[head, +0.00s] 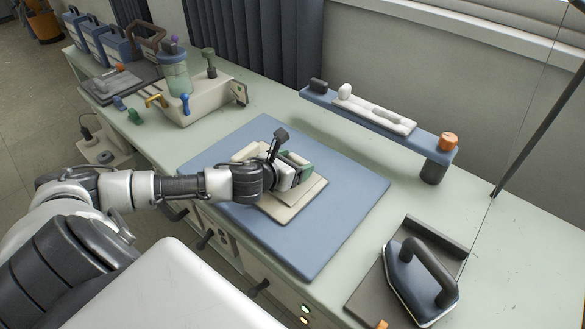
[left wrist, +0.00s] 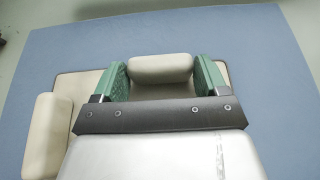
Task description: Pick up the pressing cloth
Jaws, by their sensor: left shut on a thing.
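The pressing cloth (head: 293,209) is a cream, flat, layered piece on the blue pressing mat (head: 345,190). In the left wrist view it shows as a cream sheet (left wrist: 66,84) with raised padded rolls, one at the left (left wrist: 46,135) and one between my fingers (left wrist: 160,68). My left gripper (head: 295,170) is over the cloth, its green fingers on either side of the far cream roll. It is shut on that roll. My forearm and hand hide part of the cloth in the head view. My right gripper is not in view.
An iron (head: 422,280) stands on a dark rest at the front right. A blue sleeve board (head: 378,118) stands behind the mat. A beige steam unit with a clear tank (head: 176,75) and several blue bins (head: 92,38) are at the back left. The mat around the cloth is bare.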

